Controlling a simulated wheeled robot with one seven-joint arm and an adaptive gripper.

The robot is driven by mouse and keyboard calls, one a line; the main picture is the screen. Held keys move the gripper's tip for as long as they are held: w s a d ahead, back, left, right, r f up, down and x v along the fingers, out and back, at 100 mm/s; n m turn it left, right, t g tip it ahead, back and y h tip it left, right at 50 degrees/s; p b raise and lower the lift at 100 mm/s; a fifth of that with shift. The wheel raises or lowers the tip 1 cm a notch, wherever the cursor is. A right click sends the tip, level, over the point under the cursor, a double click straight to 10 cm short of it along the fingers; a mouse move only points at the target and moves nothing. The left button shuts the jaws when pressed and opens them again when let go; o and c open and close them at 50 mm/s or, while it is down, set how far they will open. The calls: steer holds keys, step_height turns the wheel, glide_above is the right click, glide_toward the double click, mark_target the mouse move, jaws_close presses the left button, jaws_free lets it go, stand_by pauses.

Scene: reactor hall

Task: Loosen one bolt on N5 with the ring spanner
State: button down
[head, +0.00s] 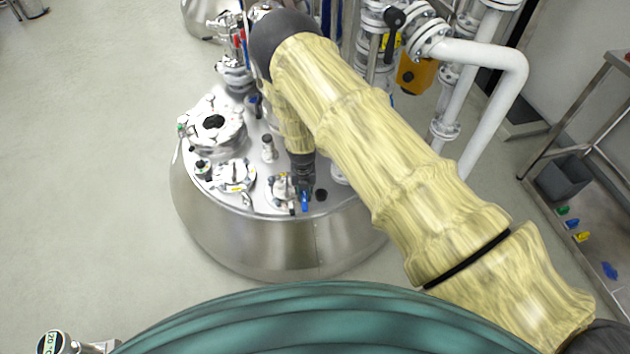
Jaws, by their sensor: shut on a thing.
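My gripper (303,168) is the dark end of my arm, pointing down over the front right of the steel reactor lid (255,200). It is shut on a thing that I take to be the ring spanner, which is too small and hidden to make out. Just below and left of it stands a small fitting (283,188) with a blue handle (304,201). A flanged nozzle (235,177) with a yellow mark lies further left on the lid. I cannot read any label, so I cannot tell which nozzle is N5. Single bolts are not clear.
A large round manway (214,122) sits on the lid's left. A steel table frame (570,125) stands far right. The floor on the left is clear.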

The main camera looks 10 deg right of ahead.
step_height(320, 180, down, 7)
steer(key=a+b, duration=0.1)
steer(key=b, duration=0.6)
steer(key=shift+a+r+m, duration=0.15)
steer(key=shift+a+m, duration=0.05)
steer(key=shift+m, duration=0.2)
steer(key=shift+w+b, duration=0.15)
steer(key=shift+b, duration=0.6)
steer(key=b, duration=0.4)
steer(key=shift+w+d+r+b, duration=0.25)
steer(key=shift+w+b, duration=0.05)
steer(key=shift+w, duration=0.05)
steer(key=b, duration=0.2)
steer(key=shift+w+n+b, duration=0.1)
steer(key=shift+n+b, duration=0.2)
steer(key=shift+b, duration=0.1)
steer(key=b, duration=0.2)
steer(key=shift+d+b, duration=0.15)
steer(key=shift+b, duration=0.25)
steer(key=b, duration=0.4)
steer(key=shift+s+f+b, duration=0.1)
steer(key=shift+s+b, duration=0.25)
steer(key=shift+s, duration=0.05)
